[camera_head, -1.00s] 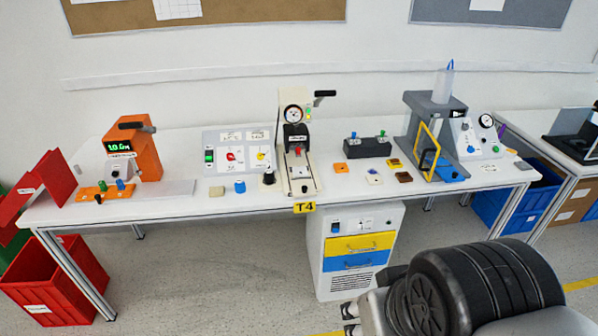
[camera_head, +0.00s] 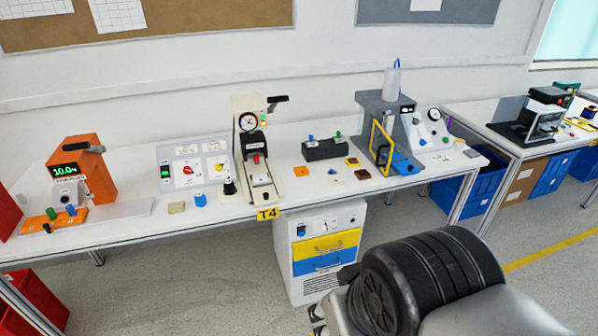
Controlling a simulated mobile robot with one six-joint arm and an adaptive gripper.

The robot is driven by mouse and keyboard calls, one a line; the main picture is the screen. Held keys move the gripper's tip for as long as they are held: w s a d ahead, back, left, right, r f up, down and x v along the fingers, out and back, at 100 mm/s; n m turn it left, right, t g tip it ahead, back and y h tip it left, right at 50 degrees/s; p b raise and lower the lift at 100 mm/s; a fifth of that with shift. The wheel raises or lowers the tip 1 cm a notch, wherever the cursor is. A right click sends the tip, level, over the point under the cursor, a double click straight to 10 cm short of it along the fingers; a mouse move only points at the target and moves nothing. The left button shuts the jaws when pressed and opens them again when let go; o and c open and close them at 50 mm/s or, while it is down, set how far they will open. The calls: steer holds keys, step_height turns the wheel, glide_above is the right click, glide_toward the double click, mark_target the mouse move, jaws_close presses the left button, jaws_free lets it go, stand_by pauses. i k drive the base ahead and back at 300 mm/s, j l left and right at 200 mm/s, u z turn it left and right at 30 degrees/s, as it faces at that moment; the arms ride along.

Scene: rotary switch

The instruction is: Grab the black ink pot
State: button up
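A small black pot-like object (camera_head: 229,187) with a narrower top stands on the white workbench (camera_head: 345,199). It is just left of the cream press with the round gauge (camera_head: 257,165) and right of a blue cap-shaped piece (camera_head: 200,200). It looks like the ink pot, but it is too small to see in detail. Nothing is touching it from above. My gripper is not clearly visible. Only a bulky black and grey part of my own body fills the lower right.
A cream block (camera_head: 176,207) lies left of the blue piece. A control panel (camera_head: 194,168) stands behind them. An orange machine (camera_head: 83,172) is at the left, and a grey press with a yellow frame (camera_head: 386,133) at the right. A drawer cabinet (camera_head: 323,254) stands under the bench.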

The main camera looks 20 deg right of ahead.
mark_target(229, 185)
steer(key=i+j, duration=0.15)
steer(key=i, duration=0.3)
steer(key=i+j, duration=0.15)
steer(key=i, duration=0.35)
steer(key=i+j, duration=0.15)
steer(key=i, duration=0.3)
steer(key=i+j, duration=0.15)
steer(key=i, duration=0.35)
